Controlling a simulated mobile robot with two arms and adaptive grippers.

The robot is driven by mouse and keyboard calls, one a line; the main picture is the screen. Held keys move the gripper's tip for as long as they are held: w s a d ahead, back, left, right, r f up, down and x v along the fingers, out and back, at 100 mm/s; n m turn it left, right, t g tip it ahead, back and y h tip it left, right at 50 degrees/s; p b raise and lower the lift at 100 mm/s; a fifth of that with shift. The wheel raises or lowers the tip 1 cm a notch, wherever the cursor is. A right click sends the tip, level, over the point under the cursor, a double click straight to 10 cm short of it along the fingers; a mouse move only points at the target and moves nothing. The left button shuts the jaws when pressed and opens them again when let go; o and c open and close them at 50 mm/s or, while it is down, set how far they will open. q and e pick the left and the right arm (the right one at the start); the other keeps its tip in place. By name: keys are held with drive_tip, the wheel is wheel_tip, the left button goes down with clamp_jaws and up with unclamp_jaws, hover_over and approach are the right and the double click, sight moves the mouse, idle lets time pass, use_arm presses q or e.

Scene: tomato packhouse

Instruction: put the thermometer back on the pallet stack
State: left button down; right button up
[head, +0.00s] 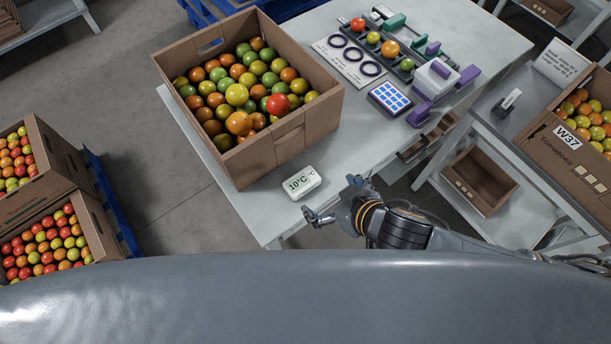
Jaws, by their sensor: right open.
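The thermometer (302,183) is a small white block with a "10°C" display. It lies on the grey table near its front edge, just in front of the tomato box. My right gripper (331,197) is open and empty, with its fingers just to the right of and below the thermometer, apart from it. Stacked tomato boxes on a blue pallet (112,203) stand on the floor at the left, which looks like the pallet stack. My left gripper is not in view.
A large cardboard box (316,117) of tomatoes fills the table's left part. Sizing rings (354,54), a keypad (390,98) and a purple-and-white device (436,78) are farther back on the table (350,150). A second bench with a W37 box (545,127) stands right. Floor between table and pallet is clear.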

sight(302, 180)
drive_tip(key=x, duration=1.3)
drive_tip(key=shift+w+a+f+p, duration=0.15)
drive_tip(key=shift+a+p, duration=0.05)
drive_tip(key=shift+p, duration=0.15)
drive_tip(key=c, duration=1.2)
